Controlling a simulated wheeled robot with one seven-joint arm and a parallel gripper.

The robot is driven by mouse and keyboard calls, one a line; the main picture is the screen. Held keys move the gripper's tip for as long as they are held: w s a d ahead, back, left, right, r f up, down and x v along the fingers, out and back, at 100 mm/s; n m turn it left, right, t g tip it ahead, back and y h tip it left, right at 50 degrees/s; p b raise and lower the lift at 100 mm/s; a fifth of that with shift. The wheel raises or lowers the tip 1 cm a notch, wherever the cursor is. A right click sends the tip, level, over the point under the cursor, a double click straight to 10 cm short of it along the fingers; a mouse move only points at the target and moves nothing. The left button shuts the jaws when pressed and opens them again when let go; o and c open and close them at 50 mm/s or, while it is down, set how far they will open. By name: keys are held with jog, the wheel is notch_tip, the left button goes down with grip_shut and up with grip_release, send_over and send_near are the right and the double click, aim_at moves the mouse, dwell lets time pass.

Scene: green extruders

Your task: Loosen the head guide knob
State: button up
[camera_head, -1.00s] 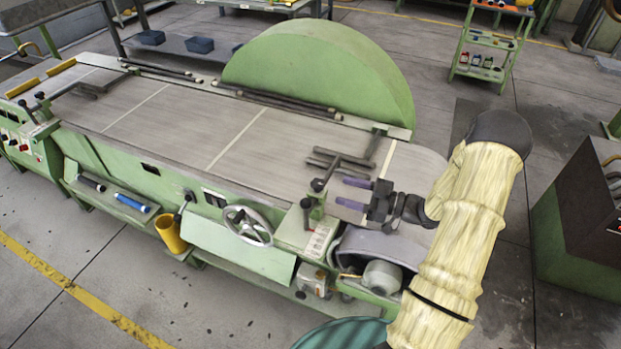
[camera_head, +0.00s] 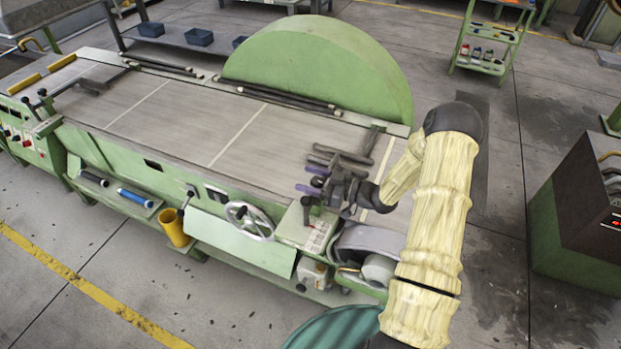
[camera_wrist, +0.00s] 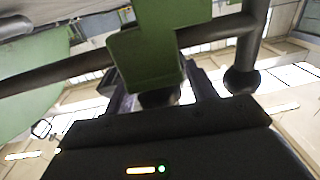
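The head guide, a set of dark bars (camera_head: 340,155), lies across the right end of the grey machine bed. A dark round knob (camera_head: 318,182) shows at its front end, close to my gripper (camera_head: 309,179). My gripper's two purple fingers are apart and point left beside this knob. In the wrist view my gripper (camera_wrist: 158,92) is open, with a dark rounded knob (camera_wrist: 160,98) between the fingers under a green block (camera_wrist: 148,58). I cannot tell whether the fingers touch it. Another black ball knob (camera_wrist: 241,80) hangs from a rod to the right.
The green extruder bed (camera_head: 185,125) stretches left, with a large green half-round guard (camera_head: 320,70) behind it. A handwheel (camera_head: 248,220) and a yellow cup (camera_head: 173,227) are on the front side. A dark-topped green cabinet (camera_head: 580,215) stands at the right. Floor in front is clear.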

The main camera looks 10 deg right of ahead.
jog(key=c, duration=0.9)
jog(key=shift+f+n+g+y+b, duration=0.15)
jog(key=shift+n+g+y+b, duration=0.7)
jog(key=shift+g, duration=0.45)
jog(key=shift+s+a+n+g+b, duration=0.1)
jog(key=shift+s+n+g+b, duration=0.15)
jog(key=shift+n+g+b, duration=0.5)
jog(key=shift+r+p, duration=0.2)
jog(key=shift+p, duration=0.1)
jog(key=o, duration=1)
jog(key=shift+c, duration=0.2)
jog(key=b+v, duration=0.4)
jog(key=v, duration=1.3)
jog(key=shift+d+f+b, duration=0.2)
jog(key=shift+d+b, duration=0.1)
jog(key=shift+b, duration=0.1)
